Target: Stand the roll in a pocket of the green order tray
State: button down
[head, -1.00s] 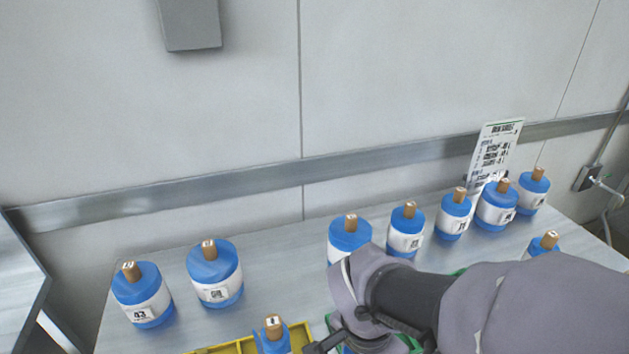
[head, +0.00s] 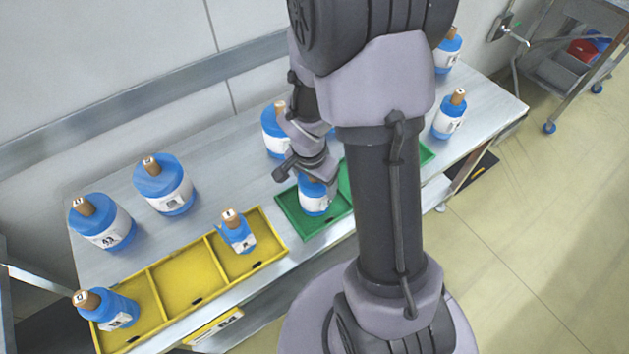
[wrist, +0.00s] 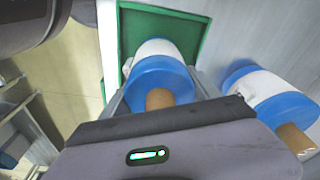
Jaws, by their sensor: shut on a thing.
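The roll (head: 314,197) is a blue cylinder with a white label band and a brown core. My gripper (head: 308,172) is shut on it from above. In the head view the roll is upright at the left pocket of the green order tray (head: 297,232). In the wrist view the roll (wrist: 160,82) sits between my fingers, with the green tray wall (wrist: 204,45) around its far side. Whether its base touches the pocket floor is hard to tell. My arm hides the middle of the green tray.
A yellow tray (head: 186,279) at the left holds one roll in its left pocket (head: 110,309) and one in its right (head: 238,234); its middle pocket is empty. Other rolls stand behind, one (head: 272,131) close to my gripper. A cart (head: 577,60) stands far right.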

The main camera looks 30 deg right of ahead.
jog(key=shift+r, duration=0.15)
jog(key=shift+f, duration=0.2)
jog(key=shift+c, duration=0.8)
grip_release()
jog(key=shift+r, duration=0.1)
jog(key=r+p, duration=0.1)
jog(key=r, duration=0.3)
jog(key=a+r+p, duration=0.1)
jog(key=r+p, duration=0.1)
jog(key=r, duration=0.2)
jog(key=r+p, duration=0.1)
jog(key=r, duration=0.3)
jog(key=shift+s+a+p, duration=0.35)
jog(key=shift+p, duration=0.05)
jog(key=s+a+r+n+t+y, duration=0.1)
jog(key=s+a+r+n, duration=0.3)
jog(key=r, duration=0.5)
jog(key=s+a+r+n+t+y, duration=0.2)
jog(key=s+a+r+n+t, duration=0.2)
jog(key=s+a+r, duration=0.2)
jog(key=a+r, duration=0.2)
jog(key=a, duration=0.1)
jog(key=shift+s+a+r+n, duration=0.2)
jog(key=shift+s+r+n, duration=0.2)
jog(key=shift+f, duration=0.15)
